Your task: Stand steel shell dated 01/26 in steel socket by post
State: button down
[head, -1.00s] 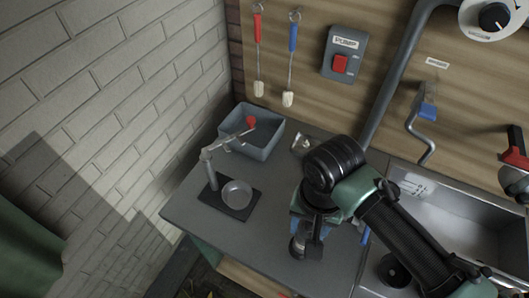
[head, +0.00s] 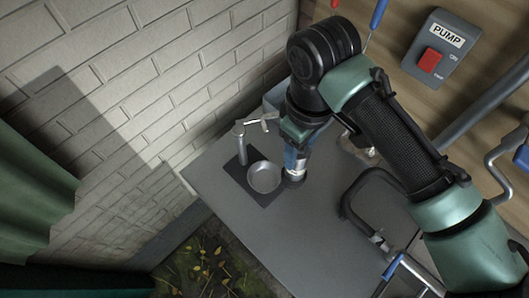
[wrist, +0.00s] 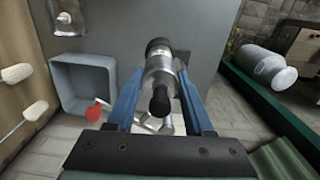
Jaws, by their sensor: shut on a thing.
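My gripper (head: 296,158) is shut on a steel shell (wrist: 158,68), a small cylinder with black ends. The steel socket (head: 264,178) is a round, shallow, empty dish on a dark plate (head: 237,170). A steel post (head: 241,149) with a side arm stands at the plate's back left. In the wrist view, part of the post's metalwork shows behind the shell.
A grey basin (wrist: 83,78) with a red-ended item (wrist: 93,112) stands behind the post. A black curved handle (head: 362,200) lies to the right on the worktop (head: 300,235). The worktop's front is clear. A brick wall (head: 110,90) stands at the left.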

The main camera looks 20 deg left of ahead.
jog(key=s+a+r+n+b, duration=0.1)
jog(key=a+r+n+b, duration=0.15)
jog(key=n, duration=0.65)
jog(key=a+r+n+b, duration=0.1)
jog(key=a+n, duration=0.3)
jog(key=n, duration=0.5)
notch_tip(320, 180, down, 10)
jog(key=shift+r+p, duration=0.25)
jog(key=shift+p, duration=0.05)
jog(key=shift+f, duration=0.1)
jog(key=shift+c, duration=1.4)
grip_release()
notch_tip(320, 180, up, 12)
